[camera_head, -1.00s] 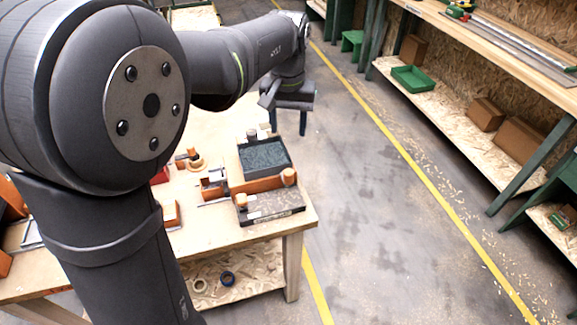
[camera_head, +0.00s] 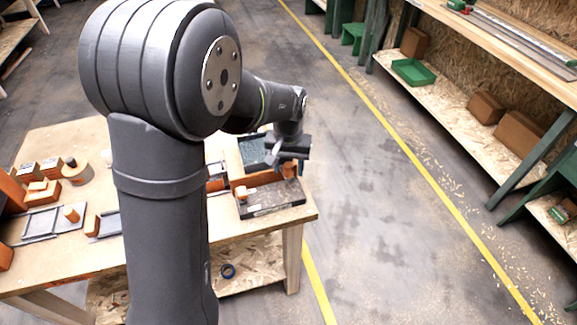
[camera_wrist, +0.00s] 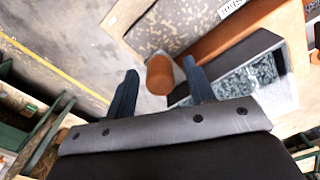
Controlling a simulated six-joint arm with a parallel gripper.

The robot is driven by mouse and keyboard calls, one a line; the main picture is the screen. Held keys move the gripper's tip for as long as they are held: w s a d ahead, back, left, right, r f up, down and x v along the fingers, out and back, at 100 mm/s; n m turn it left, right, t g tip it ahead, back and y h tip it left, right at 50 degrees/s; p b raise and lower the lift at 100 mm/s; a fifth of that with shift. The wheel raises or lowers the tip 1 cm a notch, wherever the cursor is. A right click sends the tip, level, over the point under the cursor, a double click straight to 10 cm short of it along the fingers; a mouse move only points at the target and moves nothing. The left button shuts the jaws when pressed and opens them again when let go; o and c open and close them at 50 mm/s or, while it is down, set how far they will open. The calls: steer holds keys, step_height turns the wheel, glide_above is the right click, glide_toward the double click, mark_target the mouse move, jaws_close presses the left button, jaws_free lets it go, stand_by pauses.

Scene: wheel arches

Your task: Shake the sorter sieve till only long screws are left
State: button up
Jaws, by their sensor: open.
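The sorter sieve, a dark-walled box with an orange front board (camera_head: 238,181), stands at the table's right side. Its grey contents (camera_wrist: 258,76) are small pieces, too fine to tell long from short screws. A round brown wooden knob (camera_wrist: 160,74) stands at the near right corner of the sieve; a second knob (camera_head: 241,192) is at the near left. My gripper (camera_wrist: 160,66) is open, with one finger on each side of the right knob. A gap shows between knob and fingers. In the head view my gripper (camera_head: 288,165) hides the sieve's right side.
A flat dark speckled tray (camera_head: 270,200) lies in front of the sieve by the table edge. Small wooden blocks and frames (camera_head: 50,190) are on the table's left.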

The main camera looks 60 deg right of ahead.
steer(key=shift+f, duration=0.25)
jaws_close()
steer(key=shift+w+a, duration=1.45)
jaws_free()
steer(key=shift+r, duration=0.15)
step_height(320, 180, up, 17)
